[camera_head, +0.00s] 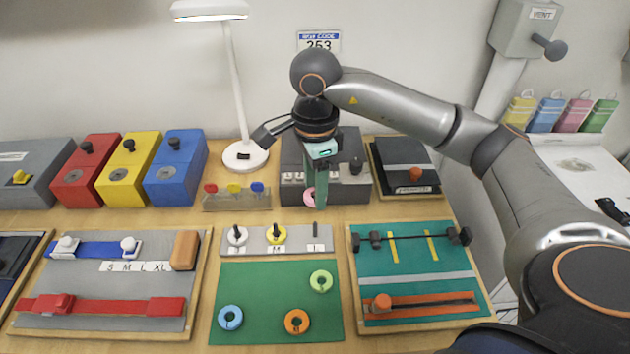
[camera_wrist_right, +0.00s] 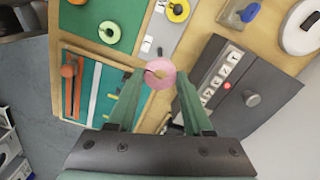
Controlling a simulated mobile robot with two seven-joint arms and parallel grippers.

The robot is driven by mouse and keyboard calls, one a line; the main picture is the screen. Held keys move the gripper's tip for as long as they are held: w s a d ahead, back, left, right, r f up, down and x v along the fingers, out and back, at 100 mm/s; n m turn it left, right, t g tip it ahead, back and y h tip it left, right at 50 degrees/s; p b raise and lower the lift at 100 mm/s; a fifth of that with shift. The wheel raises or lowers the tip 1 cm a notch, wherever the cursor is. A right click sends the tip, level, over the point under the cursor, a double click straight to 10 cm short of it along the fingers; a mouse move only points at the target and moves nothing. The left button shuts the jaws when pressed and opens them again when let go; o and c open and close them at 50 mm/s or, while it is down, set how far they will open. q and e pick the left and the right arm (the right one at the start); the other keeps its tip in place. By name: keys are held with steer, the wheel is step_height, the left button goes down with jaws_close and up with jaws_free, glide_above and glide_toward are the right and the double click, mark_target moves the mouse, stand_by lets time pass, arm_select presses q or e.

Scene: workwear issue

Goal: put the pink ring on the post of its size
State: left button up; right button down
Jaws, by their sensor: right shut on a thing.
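The pink ring (camera_head: 308,198) is held at the fingertips of my right gripper (camera_head: 316,203), in front of the grey switch box. In the right wrist view the pink ring (camera_wrist_right: 163,66) sits between the two green fingertips (camera_wrist_right: 160,78). The grey post board (camera_head: 226,247) has three posts marked with size labels. A white ring (camera_head: 237,236) is around the left post, and a yellow ring (camera_head: 276,234) is around the M post. The L post (camera_head: 316,229) is bare, just below the held ring in the head view. My left gripper is out of view.
On the green mat (camera_head: 265,282) lie a blue ring (camera_head: 230,318), an orange ring (camera_head: 297,321) and a green ring (camera_head: 321,281). The switch box (camera_head: 290,165) stands behind the gripper. A teal board (camera_head: 440,275) with sliders lies to the right, and a lamp (camera_head: 245,155) to the left.

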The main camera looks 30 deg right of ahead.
steer(key=shift+f+b, duration=1.65)
steer(key=shift+f, duration=0.8)
steer(key=shift+f+b, duration=0.55)
steer(key=shift+f, duration=0.1)
steer(key=shift+f+b, duration=0.15)
steer(key=shift+b, duration=0.4)
steer(key=shift+f+b, duration=0.65)
steer(key=shift+f, duration=0.1)
stand_by(0.4)
steer(key=shift+c, duration=1.1)
jaws_free()
steer(key=shift+o, duration=0.3)
